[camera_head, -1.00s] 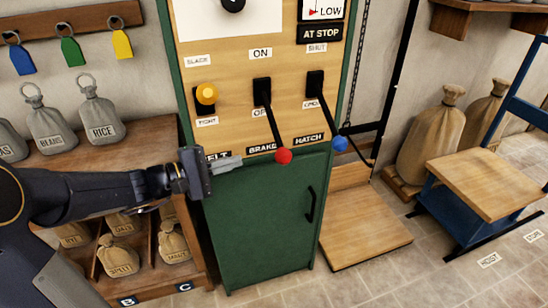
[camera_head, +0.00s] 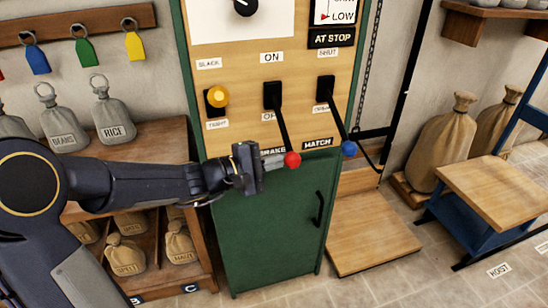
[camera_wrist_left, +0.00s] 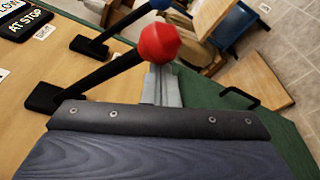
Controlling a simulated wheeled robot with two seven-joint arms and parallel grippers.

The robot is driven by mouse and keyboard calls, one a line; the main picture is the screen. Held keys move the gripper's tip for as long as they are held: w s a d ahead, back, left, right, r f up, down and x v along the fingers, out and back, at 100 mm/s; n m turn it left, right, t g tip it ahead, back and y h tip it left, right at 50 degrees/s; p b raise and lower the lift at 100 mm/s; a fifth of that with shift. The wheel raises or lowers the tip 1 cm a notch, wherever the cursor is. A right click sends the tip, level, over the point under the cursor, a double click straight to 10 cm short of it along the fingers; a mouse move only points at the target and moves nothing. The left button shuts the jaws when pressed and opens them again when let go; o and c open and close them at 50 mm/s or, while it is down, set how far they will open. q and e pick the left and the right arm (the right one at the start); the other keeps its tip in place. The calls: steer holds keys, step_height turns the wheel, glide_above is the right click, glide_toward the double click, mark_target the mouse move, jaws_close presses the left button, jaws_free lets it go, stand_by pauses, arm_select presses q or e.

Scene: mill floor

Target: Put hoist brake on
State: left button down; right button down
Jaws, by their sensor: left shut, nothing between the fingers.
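The brake lever is a black arm with a red knob (camera_head: 292,160) on the wooden panel (camera_head: 240,125), between the ON and OFF labels. The lever hangs down, with its knob low near the BRAKE label. My left gripper (camera_head: 275,161) is shut and empty, with its fingertips just left of the red knob. In the left wrist view the red knob (camera_wrist_left: 160,42) stands just beyond the fingertips (camera_wrist_left: 162,80) and partly covers them. I cannot tell whether they touch. My right gripper is not in view.
The hatch lever with a blue knob (camera_head: 349,149) hangs close on the right. A yellow knob (camera_head: 218,96) is at the left of the panel. A green cabinet door (camera_head: 270,230) lies below. A wooden platform (camera_head: 372,232) stands on the right.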

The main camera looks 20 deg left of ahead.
arm_select(q)
steer(key=shift+s+d+r, duration=0.1)
steer(key=shift+s, duration=0.05)
steer(key=shift+r, duration=0.1)
step_height(320, 180, up, 10)
steer(key=n+g+p, duration=0.2)
steer(key=n+p, duration=0.3)
steer(key=p, duration=0.6)
glide_above(287, 136)
steer(key=s+d, duration=0.1)
steer(key=s, duration=0.5)
steer(key=shift+d, duration=0.2)
